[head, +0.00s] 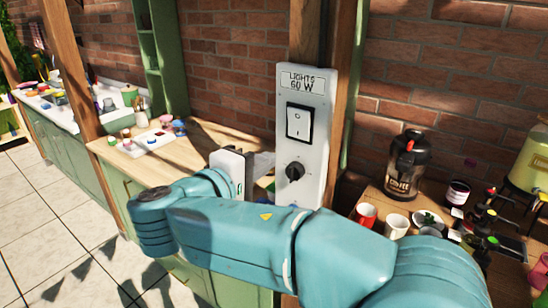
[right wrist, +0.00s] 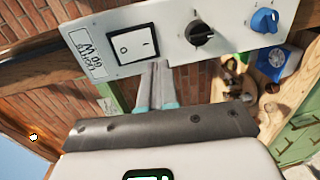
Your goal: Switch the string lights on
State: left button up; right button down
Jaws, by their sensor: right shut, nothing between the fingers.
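A white control panel (head: 318,120) labelled "LIGHTS 60 W" is fixed upright to a wooden post in the head view. It carries a white rocker switch (head: 299,122) in a black frame and, below it, a black knob (head: 294,171). The right wrist view shows the switch (right wrist: 132,45) with its marks, the black knob (right wrist: 201,33) and a blue knob (right wrist: 265,20). I cannot tell which way the rocker is tilted. My right gripper (right wrist: 161,66) is shut and empty, its fingertips by the panel's edge, between switch and black knob; contact is unclear. My left gripper is not in view.
A wooden counter (head: 197,143) with a tray of small coloured pots lies left of the panel. On the right, a table holds a dark dispenser (head: 409,165), a red cup (head: 366,214), a white cup (head: 396,226) and bottles. A brick wall (head: 235,55) stands behind.

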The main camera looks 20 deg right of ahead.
jog(key=s+a, duration=0.1)
jog(key=a, duration=0.1)
jog(key=s+a+f+b, duration=0.1)
jog(key=s, duration=0.1)
jog(key=shift+s+a, duration=0.1)
jog(key=shift+a, duration=0.25)
notch_tip(320, 180, down, 32)
jog(key=d+n+g+y, duration=0.2)
jog(key=n+g+y, duration=0.2)
jog(key=g+y, duration=0.25)
jog(key=s+d+f+m+g+y, duration=0.1)
jog(key=s+f+m+g+y, duration=0.2)
jog(key=s+f+m+y, duration=0.7)
jog(key=s+f+m, duration=0.3)
jog(key=s+f, duration=0.8)
jog(key=f, duration=0.2)
jog(key=shift+d+m, duration=0.3)
